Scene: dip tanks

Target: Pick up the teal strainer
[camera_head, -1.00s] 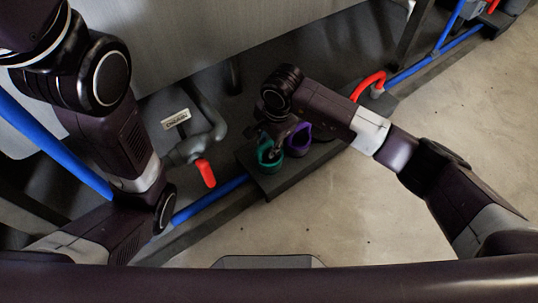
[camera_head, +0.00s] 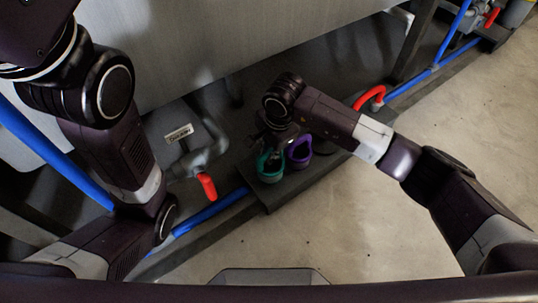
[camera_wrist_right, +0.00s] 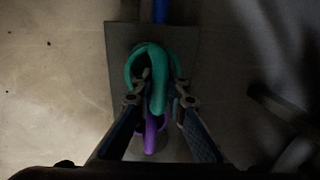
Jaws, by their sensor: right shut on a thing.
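The teal strainer (camera_head: 270,165) is at the left end of a dark low shelf in the head view, partly hidden by my right gripper. In the right wrist view the teal strainer (camera_wrist_right: 157,75) shows as a teal loop and handle between the fingertips. My right gripper (camera_head: 272,146) reaches down over it from above. In the right wrist view the right gripper (camera_wrist_right: 158,100) is shut on the teal strainer. I cannot tell whether the strainer touches the shelf. My left arm is at the left of the head view, but its gripper does not show.
A purple strainer (camera_head: 299,151) stands close beside the teal one; it also shows in the wrist view (camera_wrist_right: 151,132). The dark shelf (camera_head: 284,193) sits by a blue pipe (camera_head: 212,209) and a red-handled valve (camera_head: 207,187). A large grey tank (camera_head: 200,45) rises behind. The floor in front is clear.

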